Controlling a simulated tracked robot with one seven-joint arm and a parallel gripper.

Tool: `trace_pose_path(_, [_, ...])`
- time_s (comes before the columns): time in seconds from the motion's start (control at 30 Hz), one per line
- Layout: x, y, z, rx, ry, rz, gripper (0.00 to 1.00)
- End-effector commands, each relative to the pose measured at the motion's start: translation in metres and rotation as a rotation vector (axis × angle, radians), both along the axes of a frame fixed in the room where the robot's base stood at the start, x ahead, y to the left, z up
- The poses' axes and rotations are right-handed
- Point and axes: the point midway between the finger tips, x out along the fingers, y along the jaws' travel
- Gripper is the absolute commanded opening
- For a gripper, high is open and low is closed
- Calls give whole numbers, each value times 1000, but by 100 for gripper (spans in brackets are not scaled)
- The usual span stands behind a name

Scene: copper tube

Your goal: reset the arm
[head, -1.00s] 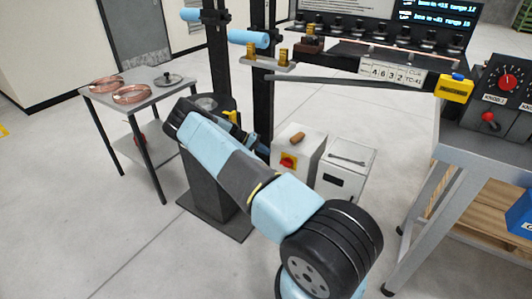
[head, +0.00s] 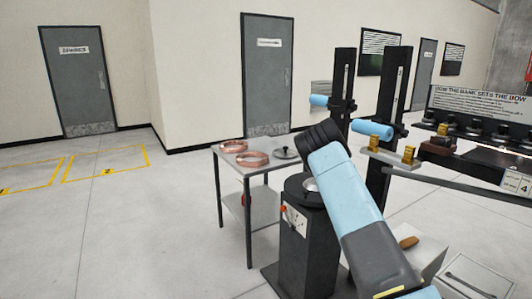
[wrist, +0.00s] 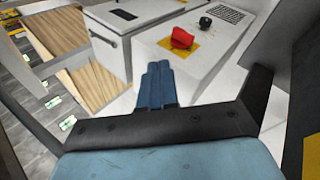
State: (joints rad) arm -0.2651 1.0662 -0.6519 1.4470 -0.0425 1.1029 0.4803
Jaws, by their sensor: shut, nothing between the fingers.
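My gripper (wrist: 160,78) shows in the wrist view with its two blue fingers together, nothing between them. It hangs in front of a light box (wrist: 215,62) with a red knob (wrist: 182,39) on a yellow plate; I cannot tell the distance. In the head view my light-blue arm (head: 348,195) rises from the bottom right, with a dark joint at its upper end near the black pedestal (head: 291,245). The gripper itself is hidden in that view.
A small table (head: 262,172) left of the pedestal holds copper coils (head: 255,159) and a dark disc (head: 286,152). Blue rollers (head: 372,129) on dark posts stand behind the arm. Light boxes are at the lower right. Open floor lies to the left.

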Motion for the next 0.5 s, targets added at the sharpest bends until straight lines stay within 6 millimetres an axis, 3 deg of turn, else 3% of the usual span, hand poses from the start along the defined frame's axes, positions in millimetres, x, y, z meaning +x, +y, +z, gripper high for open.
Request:
trace_pose_path(0.03, [-3,2,15,27,-18,-3,0])
trace_pose_path(0.5, [-45,33,126,249,-146,33,0])
